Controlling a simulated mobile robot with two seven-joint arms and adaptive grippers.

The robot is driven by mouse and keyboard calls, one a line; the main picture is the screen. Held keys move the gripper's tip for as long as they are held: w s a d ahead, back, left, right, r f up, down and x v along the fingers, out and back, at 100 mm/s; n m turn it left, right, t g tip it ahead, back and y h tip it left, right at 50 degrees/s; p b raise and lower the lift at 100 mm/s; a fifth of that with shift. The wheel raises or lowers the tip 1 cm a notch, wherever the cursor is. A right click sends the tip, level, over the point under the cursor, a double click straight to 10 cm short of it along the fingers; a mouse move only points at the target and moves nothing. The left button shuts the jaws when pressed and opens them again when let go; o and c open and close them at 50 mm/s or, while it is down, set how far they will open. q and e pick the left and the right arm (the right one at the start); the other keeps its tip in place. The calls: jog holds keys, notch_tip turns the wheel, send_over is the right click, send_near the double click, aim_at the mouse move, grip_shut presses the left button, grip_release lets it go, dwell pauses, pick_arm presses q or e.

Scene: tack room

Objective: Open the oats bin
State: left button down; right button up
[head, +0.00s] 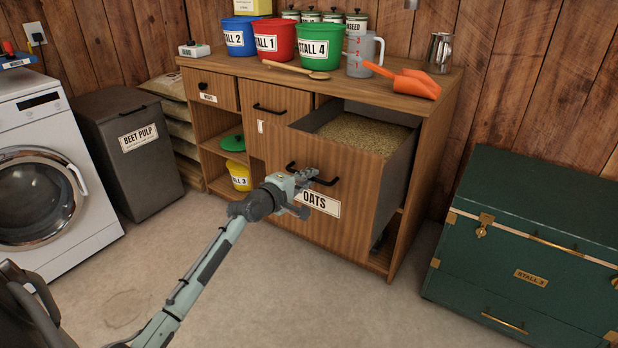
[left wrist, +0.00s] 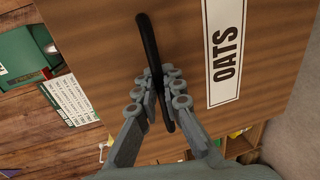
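The oats bin (head: 340,225) is a wooden tilt-out front in the cabinet, labelled OATS. It stands well out from the cabinet at the top, and oats (head: 362,132) show inside. Its black bar handle (head: 322,182) is near the top of the front. My left gripper (head: 306,183) is at the handle. In the left wrist view the fingers (left wrist: 160,92) are closed around the black handle (left wrist: 148,45), one on each side, next to the OATS label (left wrist: 224,52). My right gripper is not in view.
A green trunk (head: 540,250) stands to the right of the cabinet. A beet pulp bin (head: 150,165) and a washing machine (head: 40,185) stand at left. Buckets, a jug (head: 363,55) and an orange scoop (head: 408,82) are on the countertop. The floor in front is clear.

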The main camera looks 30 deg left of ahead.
pick_arm(q)
jog(key=c, duration=1.9)
grip_release()
jog(key=v, duration=1.2)
